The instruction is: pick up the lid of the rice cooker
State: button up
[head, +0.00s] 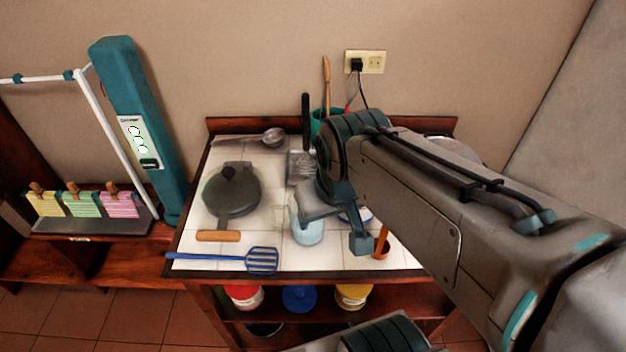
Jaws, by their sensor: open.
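My gripper (338,222) is over the middle of the tiled table, pointing down, with its jaws apart and nothing seen between them. It is close above or beside a light blue cup-like container (307,232); I cannot tell whether they touch. I cannot make out a rice cooker or its lid for certain. A silvery rounded edge (440,136) shows behind my arm at the back right, mostly hidden. A white and blue rim (366,214) shows just behind the gripper, also mostly covered.
A round grey pan-like thing (231,193) with a dark knob and wooden handle lies at left. A blue slotted spatula (262,260) lies at the front edge. A teal utensil holder (317,122) stands at the back. My arm covers the table's right side.

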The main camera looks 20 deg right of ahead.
aim_at(230, 186)
jog(key=z, duration=0.05)
jog(key=k, duration=0.65)
jog(key=z, duration=1.05)
jog(key=i, duration=0.5)
jog(key=u, duration=1.75)
